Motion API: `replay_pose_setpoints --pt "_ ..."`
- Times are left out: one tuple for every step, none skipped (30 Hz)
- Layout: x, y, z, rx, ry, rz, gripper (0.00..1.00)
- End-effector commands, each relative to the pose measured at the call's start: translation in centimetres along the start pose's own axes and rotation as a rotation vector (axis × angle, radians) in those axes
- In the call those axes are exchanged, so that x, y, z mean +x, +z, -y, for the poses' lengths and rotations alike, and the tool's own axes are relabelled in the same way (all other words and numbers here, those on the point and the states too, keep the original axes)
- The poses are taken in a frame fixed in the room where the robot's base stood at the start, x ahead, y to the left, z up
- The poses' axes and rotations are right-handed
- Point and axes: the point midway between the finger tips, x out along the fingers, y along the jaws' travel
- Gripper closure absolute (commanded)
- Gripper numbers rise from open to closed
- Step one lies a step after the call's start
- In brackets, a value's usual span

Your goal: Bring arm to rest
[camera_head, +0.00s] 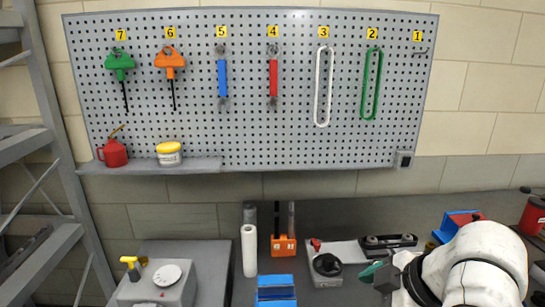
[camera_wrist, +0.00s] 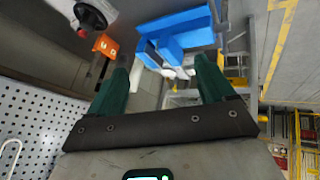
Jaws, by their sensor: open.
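My gripper (camera_head: 374,272) shows at the lower right of the head view, beside my white arm, with its dark green fingers pointing left. In the wrist view the two green fingers of my gripper (camera_wrist: 162,72) stand well apart. It is open, and nothing is held between the fingers. A blue object (camera_wrist: 190,25) shows beyond the fingertips, apart from them. My arm hides part of the bench at the right.
A pegboard (camera_head: 290,140) with numbered hooks and hanging tools is on the wall. Near my gripper are a grey device with a black knob (camera_head: 326,265), an orange holder (camera_head: 283,246), a blue object (camera_head: 276,290) and a white roll (camera_head: 249,250). A grey rack (camera_head: 50,100) stands left.

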Motion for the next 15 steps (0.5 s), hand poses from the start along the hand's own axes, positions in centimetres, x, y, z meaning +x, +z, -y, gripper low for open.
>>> replay_pose_setpoints --pt "0.7 -0.9 0.5 0.067 0.008 -0.045 0.18" --pt "1.0 -1.1 0.7 0.109 0.018 -0.064 0.18" --pt "1.5 -1.3 1.0 0.169 0.026 -0.087 0.18" --pt "1.9 -1.3 1.3 0.215 0.032 -0.1 0.18" --pt "2.3 -1.2 1.6 0.262 0.036 -0.111 0.18" --pt "2.9 -0.8 2.2 0.327 0.038 -0.122 0.18" --pt "3.3 -0.5 2.7 0.375 0.04 -0.126 0.18" --pt "3.8 -0.1 3.3 0.424 0.04 -0.128 0.18" --pt "4.5 0.6 4.2 0.489 0.039 -0.125 0.18" --pt "5.1 1.2 4.9 0.54 0.037 -0.12 0.18" --pt "5.6 1.9 5.7 0.589 0.035 -0.111 0.18" --pt "6.4 2.9 7.0 0.654 0.031 -0.094 0.18" --pt "6.9 3.8 8.0 0.702 0.028 -0.078 0.18" --pt "7.5 4.7 9.1 0.751 0.025 -0.059 0.18" --pt "8.1 6.1 10.6 0.813 0.023 -0.028 0.18"
